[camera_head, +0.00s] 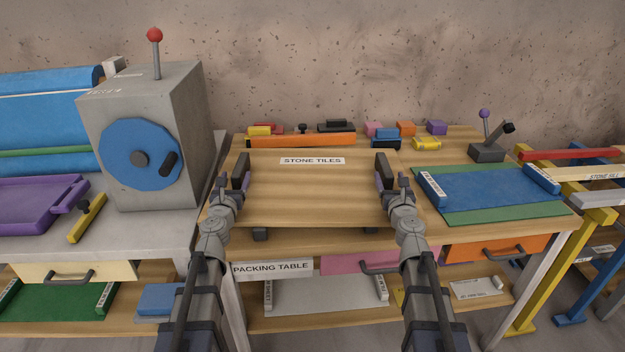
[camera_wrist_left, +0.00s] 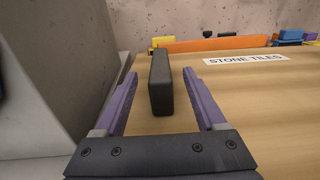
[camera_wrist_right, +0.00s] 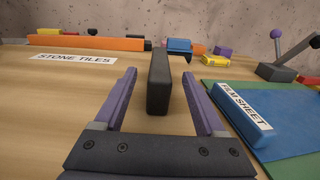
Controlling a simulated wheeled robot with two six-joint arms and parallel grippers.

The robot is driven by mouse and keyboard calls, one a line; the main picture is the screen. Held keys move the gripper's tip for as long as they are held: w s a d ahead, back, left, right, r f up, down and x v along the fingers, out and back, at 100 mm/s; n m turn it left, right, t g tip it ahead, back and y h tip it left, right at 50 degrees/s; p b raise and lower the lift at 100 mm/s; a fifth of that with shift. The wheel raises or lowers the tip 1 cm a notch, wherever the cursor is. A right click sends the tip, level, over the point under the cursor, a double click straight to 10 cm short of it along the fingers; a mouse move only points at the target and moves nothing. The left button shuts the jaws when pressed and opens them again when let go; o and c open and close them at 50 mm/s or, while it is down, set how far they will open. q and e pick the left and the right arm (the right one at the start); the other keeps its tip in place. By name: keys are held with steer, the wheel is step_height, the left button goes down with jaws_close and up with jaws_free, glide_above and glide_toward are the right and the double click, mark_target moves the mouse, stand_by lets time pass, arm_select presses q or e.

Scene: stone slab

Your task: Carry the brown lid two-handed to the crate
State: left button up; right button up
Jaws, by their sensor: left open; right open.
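The brown lid (camera_head: 310,200) is a flat wood-grain board with a white STONE TILES label, lying level on the packing table (camera_head: 440,228). A dark upright handle stands near each side: the left handle (camera_wrist_left: 161,85) and the right handle (camera_wrist_right: 158,85). My left gripper (camera_head: 240,183) is open, its purple fingers on either side of the left handle with gaps showing. My right gripper (camera_head: 384,183) is open around the right handle in the same way. Dark blocks (camera_head: 260,234) show under the lid's front edge. I cannot make out a crate clearly.
A grey machine with a blue disc (camera_head: 140,155) stands close left of the lid. An orange bar (camera_head: 301,140) and several small coloured blocks lie behind it. A blue sheet (camera_head: 490,190) on a green mat and a lever box (camera_head: 487,152) are to the right.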

mark_target(240, 163)
arm_select(q)
steer(key=shift+w, duration=3.95)
arm_select(e)
steer(key=shift+w, duration=3.95)
arm_select(q)
jaws_close()
arm_select(e)
jaws_close()
